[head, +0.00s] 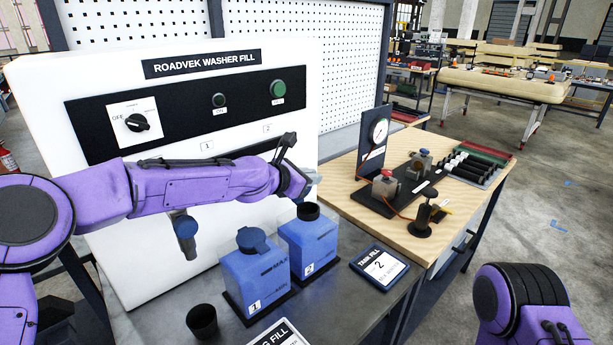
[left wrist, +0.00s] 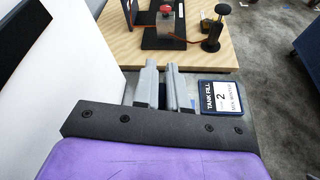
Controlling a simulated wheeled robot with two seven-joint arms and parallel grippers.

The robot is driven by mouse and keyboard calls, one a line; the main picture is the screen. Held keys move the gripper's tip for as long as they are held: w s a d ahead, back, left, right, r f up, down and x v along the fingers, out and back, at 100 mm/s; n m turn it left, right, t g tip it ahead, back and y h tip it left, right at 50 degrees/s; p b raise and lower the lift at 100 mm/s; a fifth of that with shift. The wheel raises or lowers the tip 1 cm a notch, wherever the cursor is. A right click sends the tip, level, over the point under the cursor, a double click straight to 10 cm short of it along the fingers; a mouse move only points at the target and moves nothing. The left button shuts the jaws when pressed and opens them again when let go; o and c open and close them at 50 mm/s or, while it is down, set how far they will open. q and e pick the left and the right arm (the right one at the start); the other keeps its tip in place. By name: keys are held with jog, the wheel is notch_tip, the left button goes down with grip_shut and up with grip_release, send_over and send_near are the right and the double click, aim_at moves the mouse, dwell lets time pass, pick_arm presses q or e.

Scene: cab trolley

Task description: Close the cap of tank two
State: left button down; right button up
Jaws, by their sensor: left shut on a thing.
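Tank two (head: 308,245) is a blue tank marked 2, standing upright on the dark bench. A dark round mouth (head: 308,211) shows on its top, and I see no cap seated over it. My left gripper (head: 312,176) is just above and behind that mouth. In the left wrist view, its grey fingers (left wrist: 167,85) are close together. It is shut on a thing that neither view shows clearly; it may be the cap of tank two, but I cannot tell. My right gripper is not in view.
Tank one (head: 256,278), with a blue cap (head: 252,239), stands close left of tank two. A black cup (head: 202,321) is at the front left. A tank fill card (head: 379,267) lies right of tank two. The white panel (head: 75,90) rises behind.

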pick_arm(q)
jog(key=shift+s+d+f, duration=0.1)
jog(key=shift+d+f, duration=0.05)
jog(key=c, duration=1.3)
grip_release()
jog(key=shift+s+a+r, duration=0.15)
jog(key=shift+a+r, duration=0.05)
jog(key=shift+a, duration=0.1)
jog(key=b+v, duration=0.1)
jog(key=v, duration=0.8)
jog(key=shift+s+a+r+b, duration=0.1)
jog(key=shift+s+r+b, duration=0.05)
jog(key=shift+s+b, duration=0.15)
